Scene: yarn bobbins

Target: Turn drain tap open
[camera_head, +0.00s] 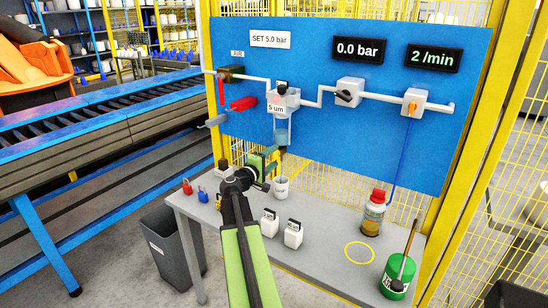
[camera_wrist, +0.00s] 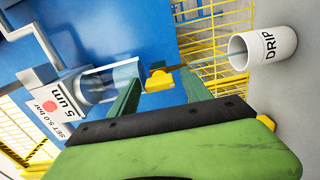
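The filter unit marked "5 um" (camera_head: 283,104) hangs on the blue panel, with a clear bowl (camera_head: 282,132) below it. In the wrist view the picture is turned, and the bowl (camera_wrist: 102,83) points right, with a yellow drain tap (camera_wrist: 158,80) at its end. My gripper (camera_head: 271,160) is just below the bowl. In the wrist view its two green fingers (camera_wrist: 160,77) stand apart, one on either side of the tap, with gaps visible. Contact with the tap cannot be told. In the head view the tap is too small or hidden to make out.
A white cup marked "DRIP" (camera_wrist: 262,46) stands on the grey bench (camera_head: 325,262), close below my gripper. The bench also holds padlocks (camera_head: 187,187), white tagged blocks (camera_head: 293,233), a red-capped bottle (camera_head: 373,213) and a green tin (camera_head: 398,277). A bin (camera_head: 172,248) stands left.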

